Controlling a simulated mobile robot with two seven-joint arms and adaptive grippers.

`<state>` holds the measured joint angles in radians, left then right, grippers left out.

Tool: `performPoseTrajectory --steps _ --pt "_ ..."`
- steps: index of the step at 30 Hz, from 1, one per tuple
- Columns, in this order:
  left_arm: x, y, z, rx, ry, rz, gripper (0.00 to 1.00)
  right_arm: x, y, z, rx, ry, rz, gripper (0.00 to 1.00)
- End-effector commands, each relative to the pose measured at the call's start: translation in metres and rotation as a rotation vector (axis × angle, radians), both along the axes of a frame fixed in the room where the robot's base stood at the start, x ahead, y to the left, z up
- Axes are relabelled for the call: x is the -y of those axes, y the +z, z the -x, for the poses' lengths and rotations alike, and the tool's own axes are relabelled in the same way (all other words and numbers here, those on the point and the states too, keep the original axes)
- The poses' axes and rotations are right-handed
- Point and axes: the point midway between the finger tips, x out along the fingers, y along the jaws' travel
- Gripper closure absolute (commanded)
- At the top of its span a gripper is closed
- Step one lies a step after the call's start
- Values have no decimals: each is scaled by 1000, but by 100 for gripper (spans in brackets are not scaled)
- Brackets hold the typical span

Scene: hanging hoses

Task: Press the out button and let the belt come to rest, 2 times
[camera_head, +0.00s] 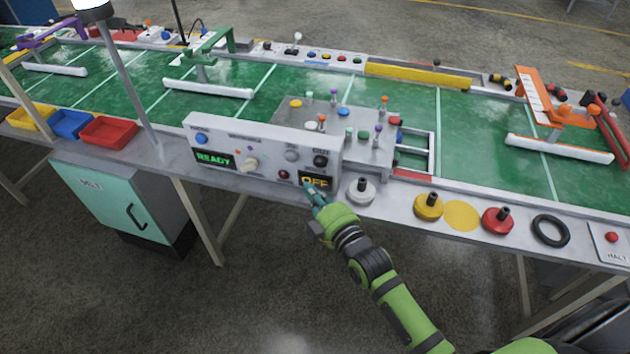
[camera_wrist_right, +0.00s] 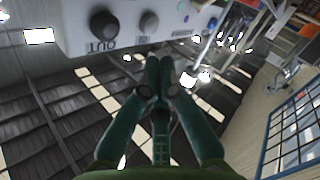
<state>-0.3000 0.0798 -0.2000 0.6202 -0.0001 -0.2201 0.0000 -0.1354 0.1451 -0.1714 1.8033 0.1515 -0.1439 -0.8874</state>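The out button (camera_head: 320,161) is a black round button at the right end of the grey control panel (camera_head: 262,147). In the right wrist view the black button (camera_wrist_right: 104,24) stands out above the label "OUT", with a grey button beside it. My right gripper (camera_head: 314,192) is just in front of the panel's lower right, below the out button and close to the amber "OFF" display. Its fingers (camera_wrist_right: 159,62) are together with nothing visible between them, apart from the button. A green display (camera_head: 214,159) reads "READY". My left gripper is not in view.
The green belt (camera_head: 480,115) runs behind the panel. A white knob (camera_head: 360,191), yellow knob (camera_head: 428,206), red knob (camera_head: 497,220) and black ring (camera_head: 550,230) are along the front edge to the right. A red tray (camera_head: 108,133) stands left of the panel.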

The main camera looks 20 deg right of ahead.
Motion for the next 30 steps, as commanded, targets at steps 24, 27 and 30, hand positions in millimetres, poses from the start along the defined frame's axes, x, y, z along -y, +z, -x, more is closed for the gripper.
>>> performPoseTrajectory --steps 24,27,30 --pt "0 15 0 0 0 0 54 -4 2 6 -70 -20 -263 100" --pt "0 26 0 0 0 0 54 -8 3 11 -130 -43 -496 100" --pt "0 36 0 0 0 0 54 -12 2 16 -194 -72 -746 100"
